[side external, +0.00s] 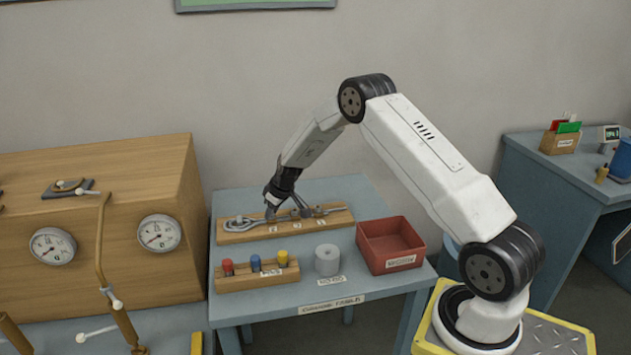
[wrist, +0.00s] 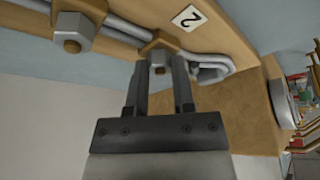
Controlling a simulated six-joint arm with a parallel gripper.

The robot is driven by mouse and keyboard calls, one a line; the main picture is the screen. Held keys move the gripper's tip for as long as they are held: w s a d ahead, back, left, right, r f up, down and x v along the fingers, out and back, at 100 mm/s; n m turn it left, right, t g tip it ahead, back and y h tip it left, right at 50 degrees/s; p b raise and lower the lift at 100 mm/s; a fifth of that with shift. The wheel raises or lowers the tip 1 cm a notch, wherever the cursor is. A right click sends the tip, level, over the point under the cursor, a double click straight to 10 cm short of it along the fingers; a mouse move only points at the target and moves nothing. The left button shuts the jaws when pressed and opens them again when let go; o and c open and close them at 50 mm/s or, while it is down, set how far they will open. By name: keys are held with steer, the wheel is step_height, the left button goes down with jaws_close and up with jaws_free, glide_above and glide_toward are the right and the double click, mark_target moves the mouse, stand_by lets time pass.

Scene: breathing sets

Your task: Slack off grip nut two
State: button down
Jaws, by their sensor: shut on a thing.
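My gripper (wrist: 160,68) is shut on a nut (wrist: 158,61) of a rope grip, with one finger on each side of it. A white label with a 2 (wrist: 188,18), upside down in the wrist view, lies close beside this grip. A second grip nut (wrist: 72,46) sits to the left along the same grey rope (wrist: 120,30), clear of the fingers. In the side view my gripper (side external: 284,206) is down at the wooden board (side external: 240,237) that carries the rope and grips. The fingers partly hide the grips there.
A red tray (side external: 390,243) stands right of the board on the blue table (side external: 350,188). In front are a grey cylinder (side external: 327,260) and a wooden rack (side external: 257,279) with red, blue and yellow pieces. A wooden gauge cabinet (side external: 110,260) stands at left.

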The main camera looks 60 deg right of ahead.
steer(key=n+y, duration=0.1)
steer(key=n, duration=0.3)
steer(key=shift+d+n+y, duration=0.15)
steer(key=shift+n+y, duration=0.15)
steer(key=shift+y, duration=0.1)
steer(key=shift+d+n+g+y, duration=0.1)
steer(key=shift+n+g+y, duration=0.55)
steer(key=shift+n, duration=1.35)
steer(key=shift+c, duration=2.3)
jaws_free()
steer(key=shift+r, duration=0.1)
steer(key=v, duration=0.7)
steer(key=shift+r, duration=0.35)
